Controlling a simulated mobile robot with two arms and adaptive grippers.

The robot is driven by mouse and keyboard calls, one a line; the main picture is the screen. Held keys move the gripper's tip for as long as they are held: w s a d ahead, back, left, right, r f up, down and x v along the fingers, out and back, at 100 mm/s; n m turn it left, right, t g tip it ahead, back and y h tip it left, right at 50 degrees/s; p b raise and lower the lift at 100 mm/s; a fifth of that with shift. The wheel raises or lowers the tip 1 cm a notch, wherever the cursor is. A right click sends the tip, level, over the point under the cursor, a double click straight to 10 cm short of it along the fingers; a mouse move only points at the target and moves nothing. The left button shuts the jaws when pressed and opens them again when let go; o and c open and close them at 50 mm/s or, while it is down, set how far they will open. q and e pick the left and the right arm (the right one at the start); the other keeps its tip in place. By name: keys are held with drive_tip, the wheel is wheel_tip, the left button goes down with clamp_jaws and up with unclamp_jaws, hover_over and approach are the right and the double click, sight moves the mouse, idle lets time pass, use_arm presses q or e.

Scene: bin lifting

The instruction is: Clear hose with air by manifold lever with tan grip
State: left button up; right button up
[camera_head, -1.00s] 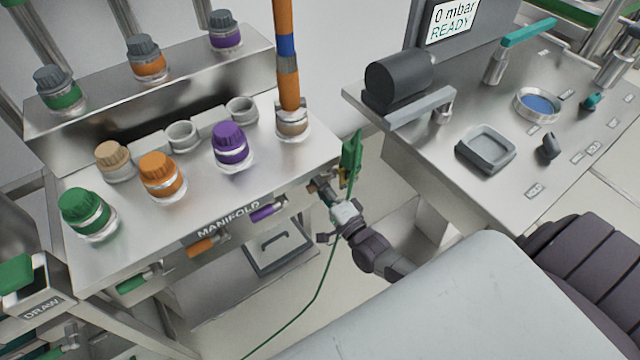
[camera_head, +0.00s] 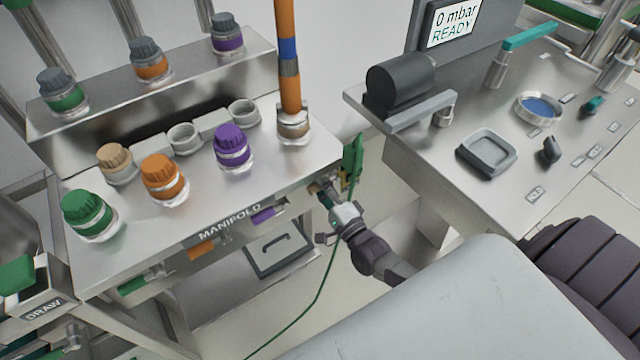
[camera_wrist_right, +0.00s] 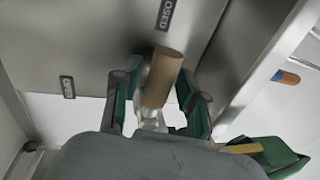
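The manifold (camera_head: 215,215) is a steel cabinet at the left of the head view, with levers along its front. The tan grip (camera_wrist_right: 163,75) of its right-hand lever shows in the right wrist view as a short cylinder. My right gripper (camera_head: 325,196) is at the manifold's front right corner. In the wrist view its two green-lined fingers (camera_wrist_right: 158,100) stand on either side of the tan grip. A gap shows on the left side; contact on the right is unclear. The hose with orange and blue bands (camera_head: 288,60) rises from the manifold top. My left gripper is out of view.
A purple lever (camera_head: 268,214), an orange lever (camera_head: 203,250) and a green lever (camera_head: 133,284) lie left of my gripper. A CLOSED label (camera_wrist_right: 165,16) is above the tan grip. A thin green cable (camera_head: 322,280) hangs beside my gripper. A console (camera_head: 500,190) stands at right.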

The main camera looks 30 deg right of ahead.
drive_tip(key=shift+s, duration=0.1)
drive_tip(key=v, duration=1.1)
drive_tip(key=shift+s, duration=0.4)
drive_tip(key=shift+f, duration=0.15)
drive_tip(key=s+a+f+n+g, duration=0.1)
drive_tip(key=s+f+n+g, duration=0.35)
drive_tip(key=f, duration=0.75)
drive_tip(key=s+f+n+g, duration=0.4)
drive_tip(key=f+n+g, duration=0.1)
drive_tip(key=f, duration=0.7)
drive_tip(key=s+a+f+n+g, duration=0.1)
drive_tip(key=s+f+n+g, duration=0.2)
drive_tip(key=s+f, duration=0.2)
drive_tip(key=s+a+f+n+g+h+p, duration=0.1)
drive_tip(key=s+f+n+g, duration=0.2)
drive_tip(key=s, duration=0.7)
drive_tip(key=s+a+f+n+g, duration=0.1)
drive_tip(key=s+f+n+g, duration=0.2)
drive_tip(key=s+f, duration=0.4)
drive_tip(key=shift+s+a+n+g, duration=0.2)
drive_tip(key=shift+s+n+g, duration=0.15)
drive_tip(key=shift+s+n, duration=0.45)
